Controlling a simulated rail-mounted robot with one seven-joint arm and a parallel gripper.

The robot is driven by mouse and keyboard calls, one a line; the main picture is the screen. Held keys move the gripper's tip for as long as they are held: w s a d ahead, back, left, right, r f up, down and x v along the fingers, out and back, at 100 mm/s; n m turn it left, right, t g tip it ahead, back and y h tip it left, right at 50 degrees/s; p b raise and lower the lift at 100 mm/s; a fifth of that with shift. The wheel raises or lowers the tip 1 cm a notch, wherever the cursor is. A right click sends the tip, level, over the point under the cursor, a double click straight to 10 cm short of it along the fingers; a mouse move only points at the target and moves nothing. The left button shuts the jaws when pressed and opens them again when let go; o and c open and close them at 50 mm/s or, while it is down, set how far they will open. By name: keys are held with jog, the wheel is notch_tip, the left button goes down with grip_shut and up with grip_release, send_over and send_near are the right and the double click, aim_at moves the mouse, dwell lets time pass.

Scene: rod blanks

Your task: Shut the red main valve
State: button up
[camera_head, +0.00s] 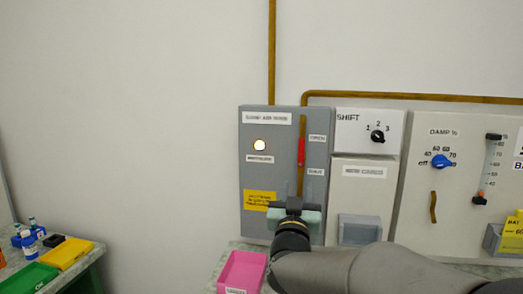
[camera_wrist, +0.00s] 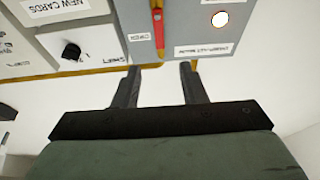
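The red main valve (camera_head: 301,152) is a slim red handle, upright and in line with the brown pipe on a grey panel (camera_head: 257,179). Two small labels sit to its right in the head view. In the wrist view, which is upside down, the red handle (camera_wrist: 158,28) shows near a label reading "OPEN". My gripper (camera_head: 296,201) is in front of the panel, below the handle in the head view. In the wrist view my gripper (camera_wrist: 160,68) has its two fingers apart with nothing between them. The handle lies beyond the fingertips, apart from them.
A round lit lamp (camera_head: 260,145) and a yellow notice (camera_head: 259,200) are left of the valve. Right are a SHIFT knob (camera_head: 377,136), a grey card holder (camera_head: 359,229) and a blue DAMP knob (camera_head: 441,161). A pink tray (camera_head: 242,271) sits below. The left wall is bare.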

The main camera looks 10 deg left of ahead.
aim_at(302, 147)
jog(key=p+x, duration=0.2)
jog(key=x, duration=0.3)
jog(key=r+p+x, duration=0.1)
jog(key=x, duration=0.5)
jog(key=p+x, duration=0.2)
jog(key=x, duration=0.4)
jog(key=shift+d+r+p, duration=0.1)
jog(key=shift+r+p, duration=0.15)
jog(key=shift+p, duration=0.05)
grip_shut()
